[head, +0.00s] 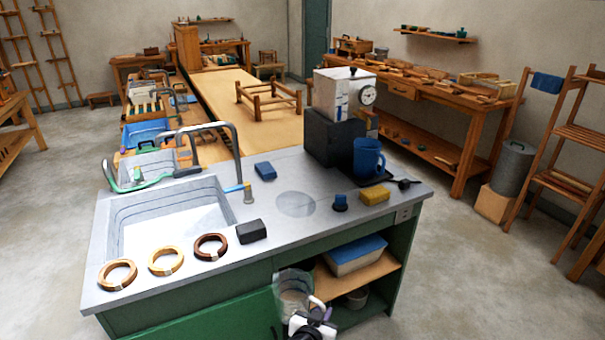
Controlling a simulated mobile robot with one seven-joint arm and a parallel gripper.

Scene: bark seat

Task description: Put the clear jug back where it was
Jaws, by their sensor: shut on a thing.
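The clear jug (292,284) is in front of the green cabinet, at the lower middle of the head view. It is see-through and looks about upright, below the level of the counter top. My gripper (317,309) is at the jug's right side, shut on its pale handle. The fingertips are small and partly hidden by the handle and my wrist. The grey counter (330,178) has a round mark (296,204) on its bare top, right of the sink.
The sink (175,228) is at left, with three wooden rings along its front. A dark block (252,231), a blue-topped knob (340,202), a yellow sponge (375,195) and a blue mug (368,157) stand on the counter. An open shelf (365,273) holds a blue-lidded box.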

